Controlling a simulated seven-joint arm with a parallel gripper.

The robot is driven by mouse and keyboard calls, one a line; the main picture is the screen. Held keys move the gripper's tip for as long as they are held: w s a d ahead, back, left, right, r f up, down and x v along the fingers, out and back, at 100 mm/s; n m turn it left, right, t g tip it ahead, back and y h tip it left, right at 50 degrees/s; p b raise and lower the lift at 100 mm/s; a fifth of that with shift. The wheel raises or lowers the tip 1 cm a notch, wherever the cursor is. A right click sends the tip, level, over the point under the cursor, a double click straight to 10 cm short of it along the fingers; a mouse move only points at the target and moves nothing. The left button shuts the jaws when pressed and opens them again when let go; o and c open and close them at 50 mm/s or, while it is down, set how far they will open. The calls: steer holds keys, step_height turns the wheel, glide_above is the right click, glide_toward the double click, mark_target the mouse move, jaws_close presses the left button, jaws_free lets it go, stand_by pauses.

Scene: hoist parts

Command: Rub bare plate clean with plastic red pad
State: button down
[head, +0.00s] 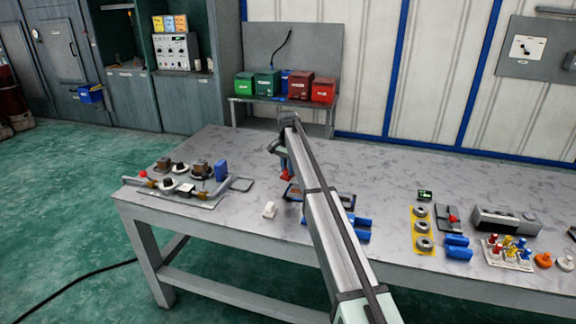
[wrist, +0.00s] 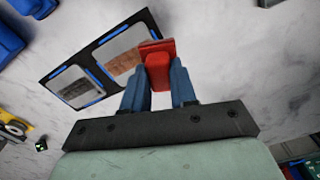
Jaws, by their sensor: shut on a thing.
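My gripper (wrist: 158,76) has blue fingers and is shut on the red pad (wrist: 157,52). In the wrist view the pad reaches over the near corner of a dark tray (wrist: 91,50) with blue strips. The tray holds two pale plates side by side. The plate nearer the pad (wrist: 112,48) bears a brown patch; the farther plate (wrist: 62,80) bears a dark greyish patch. I cannot tell which plate is bare, nor whether the pad touches one. In the head view the pad (head: 287,176) shows small below my gripper, and my arm hides the tray's middle.
A fixture with knobs and a blue block (head: 221,170) stands left on the bench (head: 240,146). Blue blocks (head: 361,229), a yellow ring holder (head: 422,228) and a bottle rack (head: 510,251) stand right. The back of the bench is clear.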

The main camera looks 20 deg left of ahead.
mark_target(288, 177)
steer(key=shift+f, duration=2.4)
steer(key=shift+d+f, duration=0.65)
steer(key=shift+d, duration=5.45)
steer(key=shift+a+r, duration=0.1)
steer(key=shift+a, duration=6.1)
steer(key=shift+d+r, duration=0.1)
steer(key=shift+r, duration=3.9)
